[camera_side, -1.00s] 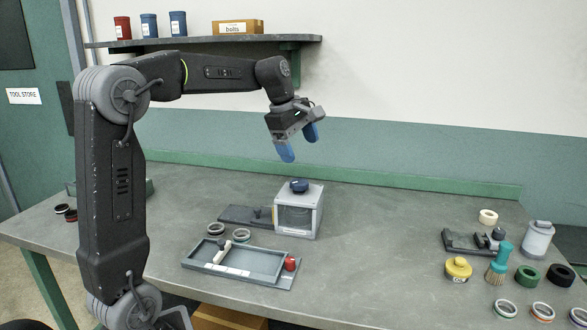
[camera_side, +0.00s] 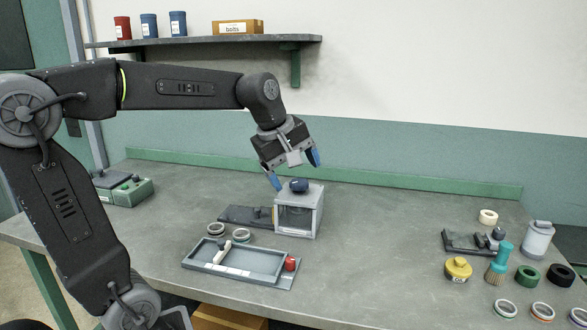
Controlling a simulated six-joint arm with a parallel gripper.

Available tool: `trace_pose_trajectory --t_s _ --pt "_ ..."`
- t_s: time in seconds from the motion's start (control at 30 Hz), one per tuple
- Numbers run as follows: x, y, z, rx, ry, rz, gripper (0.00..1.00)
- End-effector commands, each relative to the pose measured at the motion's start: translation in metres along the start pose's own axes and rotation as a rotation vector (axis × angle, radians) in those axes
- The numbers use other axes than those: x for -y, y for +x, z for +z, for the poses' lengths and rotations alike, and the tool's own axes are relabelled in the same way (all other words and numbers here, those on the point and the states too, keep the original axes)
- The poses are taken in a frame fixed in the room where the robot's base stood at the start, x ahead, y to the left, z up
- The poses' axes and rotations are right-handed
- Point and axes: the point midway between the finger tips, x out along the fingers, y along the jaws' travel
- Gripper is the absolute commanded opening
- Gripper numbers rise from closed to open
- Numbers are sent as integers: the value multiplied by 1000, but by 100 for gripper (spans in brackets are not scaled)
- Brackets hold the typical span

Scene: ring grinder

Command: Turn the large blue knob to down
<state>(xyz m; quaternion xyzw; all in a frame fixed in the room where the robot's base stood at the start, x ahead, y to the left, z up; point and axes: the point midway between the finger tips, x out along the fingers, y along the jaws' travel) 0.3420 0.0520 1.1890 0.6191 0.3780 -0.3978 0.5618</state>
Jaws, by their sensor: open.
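The large blue knob (camera_side: 299,185) sits on top of a grey box-shaped housing (camera_side: 313,213) with a clear front, in the middle of the bench. Which way the knob points is too small to tell. My gripper (camera_side: 296,170) is open, with two blue fingertips pointing down just above the knob. No contact with the knob is visible.
A grey tray (camera_side: 190,263) with a red knob (camera_side: 291,263) lies in front of the housing. A brush (camera_side: 499,262), a yellow pot (camera_side: 458,268) and several rings are at the right. A shelf (camera_side: 205,41) is above.

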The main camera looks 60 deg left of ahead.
Motion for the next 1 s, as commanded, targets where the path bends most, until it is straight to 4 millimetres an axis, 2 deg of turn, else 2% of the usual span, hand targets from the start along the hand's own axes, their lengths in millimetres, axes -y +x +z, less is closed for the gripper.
trace_pose_trajectory --t_s 0.17,0.27,0.37,0.5,0.7,0.83,1.0 --pt "-3 1 -3 -3 1 -7 84" --pt "-15 4 -15 -23 15 -35 84" --pt "-36 12 -39 -65 39 -91 84" --pt "-69 31 -85 -149 71 -197 84" --pt "-98 60 -142 -264 85 -330 84" --pt "-106 72 -163 -312 84 -379 84" --pt "-108 79 -174 -334 82 -403 84"
